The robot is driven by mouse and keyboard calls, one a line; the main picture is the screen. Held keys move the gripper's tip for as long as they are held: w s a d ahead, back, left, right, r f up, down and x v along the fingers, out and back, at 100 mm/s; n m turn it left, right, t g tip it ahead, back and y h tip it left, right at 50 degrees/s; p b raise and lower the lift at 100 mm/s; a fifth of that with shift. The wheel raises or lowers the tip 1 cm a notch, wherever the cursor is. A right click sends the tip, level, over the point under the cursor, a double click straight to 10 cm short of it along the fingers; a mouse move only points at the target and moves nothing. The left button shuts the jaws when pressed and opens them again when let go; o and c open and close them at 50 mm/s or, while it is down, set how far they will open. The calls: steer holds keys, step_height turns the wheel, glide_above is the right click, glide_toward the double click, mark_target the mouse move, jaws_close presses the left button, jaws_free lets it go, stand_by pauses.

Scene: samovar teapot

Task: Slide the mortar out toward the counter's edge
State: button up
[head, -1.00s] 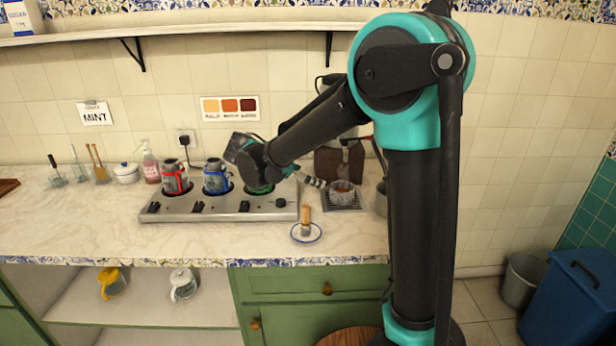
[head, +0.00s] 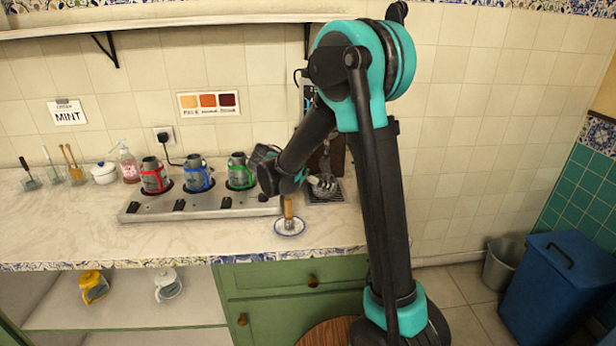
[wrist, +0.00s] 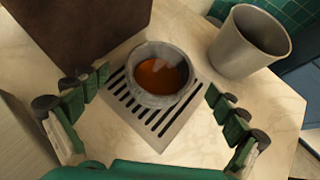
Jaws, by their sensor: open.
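The mortar (wrist: 160,78) is a round grey stone bowl holding an orange-brown content. It stands upright on a slotted metal grate (wrist: 160,133) set in the pale marble counter (wrist: 110,150). My gripper (wrist: 157,84) is open, with one finger to the left of the mortar and one to the right, both apart from it in the wrist view. In the head view my gripper (head: 321,183) is over the grate, and my arm and fingers hide most of the mortar. The counter's front edge (head: 190,262) has a blue patterned tile trim.
A dark brown box (wrist: 70,32) is behind left. A wooden-handled brush stands on a saucer (head: 289,233) in front. A metal stand (head: 200,206) with red, blue and green banded pots is to the left.

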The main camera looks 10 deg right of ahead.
mark_target(326, 175)
steer(key=shift+x, duration=1.85)
steer(key=c, duration=1.8)
steer(key=shift+o, duration=0.2)
steer(key=shift+s, duration=0.2)
